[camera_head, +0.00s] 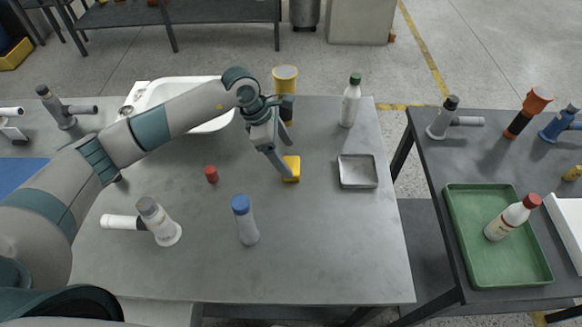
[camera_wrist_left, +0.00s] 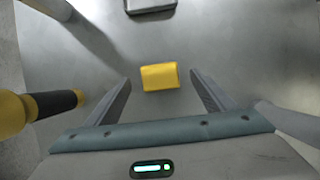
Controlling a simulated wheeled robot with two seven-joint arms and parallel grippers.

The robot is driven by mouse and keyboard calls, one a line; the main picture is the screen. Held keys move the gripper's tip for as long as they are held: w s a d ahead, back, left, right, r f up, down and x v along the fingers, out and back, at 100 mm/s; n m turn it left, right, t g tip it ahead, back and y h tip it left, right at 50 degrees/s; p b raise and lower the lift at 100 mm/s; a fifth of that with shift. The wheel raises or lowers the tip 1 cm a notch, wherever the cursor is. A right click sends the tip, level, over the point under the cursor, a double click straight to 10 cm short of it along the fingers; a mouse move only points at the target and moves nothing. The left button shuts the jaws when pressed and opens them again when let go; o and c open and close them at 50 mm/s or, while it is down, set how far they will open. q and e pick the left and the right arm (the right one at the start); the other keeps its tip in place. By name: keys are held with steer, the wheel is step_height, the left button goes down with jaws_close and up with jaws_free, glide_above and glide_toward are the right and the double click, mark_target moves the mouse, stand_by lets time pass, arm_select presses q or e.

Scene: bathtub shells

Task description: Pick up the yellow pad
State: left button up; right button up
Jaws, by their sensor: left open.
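The yellow pad (camera_head: 291,169) is a small block lying on the grey table, left of the square metal tray. In the left wrist view the yellow pad (camera_wrist_left: 159,77) lies between and just beyond my open finger tips. My left gripper (camera_head: 281,152) is open and empty, and it hangs over the pad from the upper left, hiding a little of it. The fingers also show in the left wrist view (camera_wrist_left: 160,80). I cannot tell the exact height of the tips above the table. My right gripper is not in view.
The metal tray (camera_head: 358,185) stands right of the pad. A yellow-and-black tool (camera_head: 285,77) stands behind my gripper, a green-capped bottle (camera_head: 350,105) at the back right. A blue-capped bottle (camera_head: 246,225) and red cap (camera_head: 211,174) are nearer. The front right of the table is clear.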

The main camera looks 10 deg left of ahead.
mark_target(291, 165)
arm_select(q)
steer(key=shift+d+f+p, duration=0.1)
steer(key=shift+f+p, duration=0.35)
steer(key=shift+p, duration=0.1)
steer(key=p+x, duration=0.1)
steer(key=x, duration=0.2)
steer(key=shift+a+f+p, duration=0.1)
steer(key=shift+a+p, duration=0.1)
steer(key=shift+p, duration=0.15)
steer(key=shift+d+f, duration=0.2)
steer(key=shift+f, duration=0.4)
steer(key=c, duration=1.1)
